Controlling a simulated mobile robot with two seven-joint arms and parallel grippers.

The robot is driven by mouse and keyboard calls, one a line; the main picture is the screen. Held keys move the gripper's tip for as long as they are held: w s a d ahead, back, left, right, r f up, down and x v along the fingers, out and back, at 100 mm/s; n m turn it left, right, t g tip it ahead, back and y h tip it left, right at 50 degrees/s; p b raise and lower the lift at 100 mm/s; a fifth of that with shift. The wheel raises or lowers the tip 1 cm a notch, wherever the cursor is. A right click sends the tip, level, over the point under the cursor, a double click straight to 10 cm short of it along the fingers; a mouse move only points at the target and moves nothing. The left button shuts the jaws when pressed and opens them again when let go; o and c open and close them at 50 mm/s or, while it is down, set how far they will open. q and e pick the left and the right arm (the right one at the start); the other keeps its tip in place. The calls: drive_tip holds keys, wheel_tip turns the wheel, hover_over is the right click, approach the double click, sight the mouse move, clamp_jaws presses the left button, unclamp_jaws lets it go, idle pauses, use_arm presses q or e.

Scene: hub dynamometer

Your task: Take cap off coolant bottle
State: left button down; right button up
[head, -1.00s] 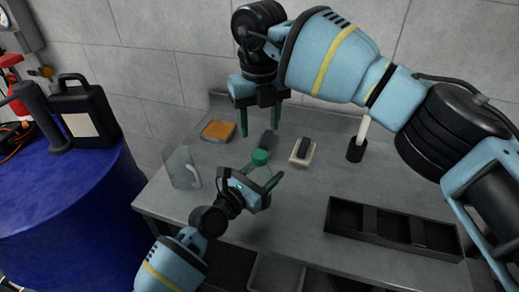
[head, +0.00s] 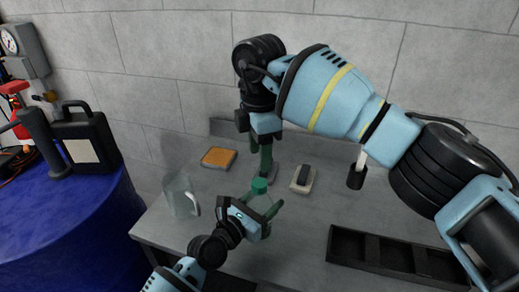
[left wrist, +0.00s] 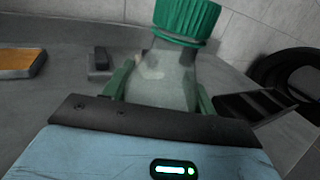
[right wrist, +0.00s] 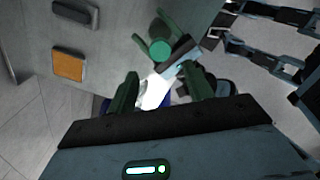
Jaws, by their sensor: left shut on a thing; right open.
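The coolant bottle is translucent with a ribbed green cap (head: 259,185). The cap is on the bottle in the left wrist view (left wrist: 185,20), with the clear body (left wrist: 165,78) below it. My left gripper (head: 261,212) is shut on the bottle's body, below the cap, and holds it near the bench's front. My right gripper (head: 263,165) is open and empty, pointing down just above and behind the cap. In the right wrist view, the cap (right wrist: 160,50) shows beyond the open fingers, apart from them. The bottle's underside is hidden.
The grey bench (head: 310,225) holds a clear pitcher (head: 180,196), an orange pad (head: 217,157), a dark block on a pale base (head: 303,178), a black cup (head: 356,178) and a black compartment tray (head: 395,256). A blue drum (head: 65,215) with a black jug (head: 88,140) stands left.

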sight(259, 182)
drive_tip(key=m, duration=0.3)
drive_tip(key=shift+f, duration=4.05)
